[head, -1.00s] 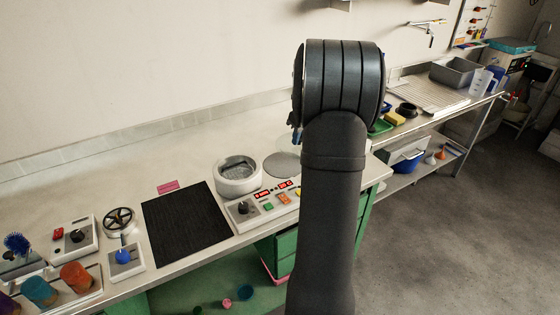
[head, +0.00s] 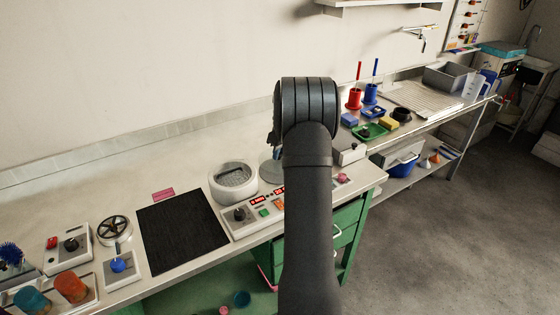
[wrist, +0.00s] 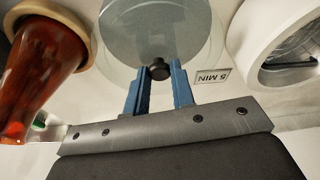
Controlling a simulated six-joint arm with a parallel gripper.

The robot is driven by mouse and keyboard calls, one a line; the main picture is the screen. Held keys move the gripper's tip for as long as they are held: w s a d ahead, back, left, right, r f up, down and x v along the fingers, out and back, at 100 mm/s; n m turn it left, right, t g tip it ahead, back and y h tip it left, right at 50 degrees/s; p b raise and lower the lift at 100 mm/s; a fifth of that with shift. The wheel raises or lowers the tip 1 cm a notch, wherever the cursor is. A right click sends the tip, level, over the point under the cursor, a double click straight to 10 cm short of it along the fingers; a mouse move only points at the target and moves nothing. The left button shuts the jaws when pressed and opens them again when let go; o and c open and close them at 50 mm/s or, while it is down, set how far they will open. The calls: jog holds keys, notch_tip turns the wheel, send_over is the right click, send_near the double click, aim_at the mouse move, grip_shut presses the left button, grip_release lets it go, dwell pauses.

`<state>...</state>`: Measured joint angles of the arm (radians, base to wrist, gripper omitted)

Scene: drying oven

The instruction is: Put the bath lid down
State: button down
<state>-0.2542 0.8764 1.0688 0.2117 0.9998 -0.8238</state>
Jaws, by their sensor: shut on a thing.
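The bath lid (wrist: 160,30) is a clear, greyish round disc with a black knob (wrist: 159,69). My gripper (wrist: 160,78) has blue fingers, which are shut on the knob in the wrist view. The white round bath (head: 233,182) stands on the counter in the head view, left of my arm. In the wrist view the bath (wrist: 275,42) is to the right of the lid, and the two are apart. I cannot tell whether the lid touches the counter.
A "5 MIN" label (wrist: 212,76) lies beside the lid. A control panel (head: 250,215) is in front of the bath, and a black mat (head: 182,232) lies to the left.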

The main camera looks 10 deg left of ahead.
jog(key=shift+f, duration=1.9)
jog(key=shift+f, duration=0.2)
jog(key=c, duration=1.2)
grip_release()
jog(key=shift+c, duration=0.2)
jog(key=shift+r, duration=0.15)
jog(key=v, duration=1.2)
